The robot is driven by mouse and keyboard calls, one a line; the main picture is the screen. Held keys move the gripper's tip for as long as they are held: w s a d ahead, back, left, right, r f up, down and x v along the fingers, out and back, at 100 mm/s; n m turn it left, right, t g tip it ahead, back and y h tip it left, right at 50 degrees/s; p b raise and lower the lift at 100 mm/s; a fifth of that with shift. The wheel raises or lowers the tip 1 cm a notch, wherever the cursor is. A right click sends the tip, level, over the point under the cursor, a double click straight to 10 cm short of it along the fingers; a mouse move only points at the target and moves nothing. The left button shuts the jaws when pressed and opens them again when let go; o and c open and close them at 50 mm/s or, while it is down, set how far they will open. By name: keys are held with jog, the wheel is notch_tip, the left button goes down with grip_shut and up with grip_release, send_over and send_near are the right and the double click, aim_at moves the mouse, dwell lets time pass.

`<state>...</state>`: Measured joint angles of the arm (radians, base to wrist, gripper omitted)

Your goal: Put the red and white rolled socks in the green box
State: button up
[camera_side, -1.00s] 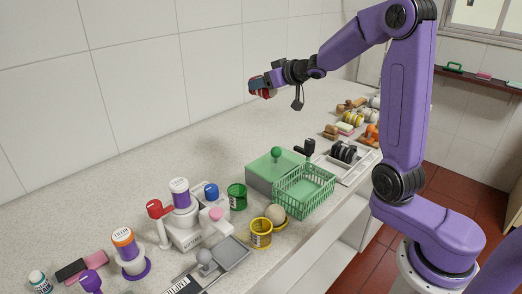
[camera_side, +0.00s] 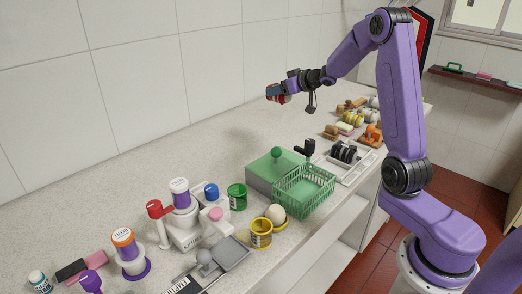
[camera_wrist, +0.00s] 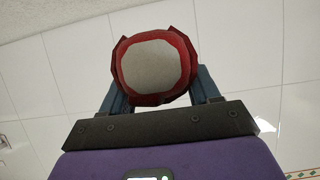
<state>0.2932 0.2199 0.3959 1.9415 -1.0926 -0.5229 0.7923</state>
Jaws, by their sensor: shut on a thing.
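My gripper (camera_side: 275,93) is shut on the red and white rolled socks (camera_side: 284,98), held well above the counter near the tiled wall. In the wrist view the rolled socks (camera_wrist: 153,68) show a pale round end with a red rim, between the two fingers of my gripper (camera_wrist: 155,90). The green box could be either of two things: a green mesh basket (camera_side: 318,200) at the counter's front edge, open at the top and looking empty, or a green-topped grey box (camera_side: 262,172) with a green ball knob, just behind it. The gripper is above and behind both.
A white rack with dark discs (camera_side: 345,158) stands right of the basket. A green cup (camera_side: 237,197), a yellow cup (camera_side: 261,234) and a pale ball (camera_side: 276,212) stand to its left. The counter along the wall (camera_side: 180,155) is clear.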

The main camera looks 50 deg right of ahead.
notch_tip(320, 180, down, 18)
jog(key=shift+r, duration=0.2)
dwell(0.4)
jog(key=shift+f, duration=0.1)
jog(key=o, duration=1.2)
jog(key=shift+c, duration=0.2)
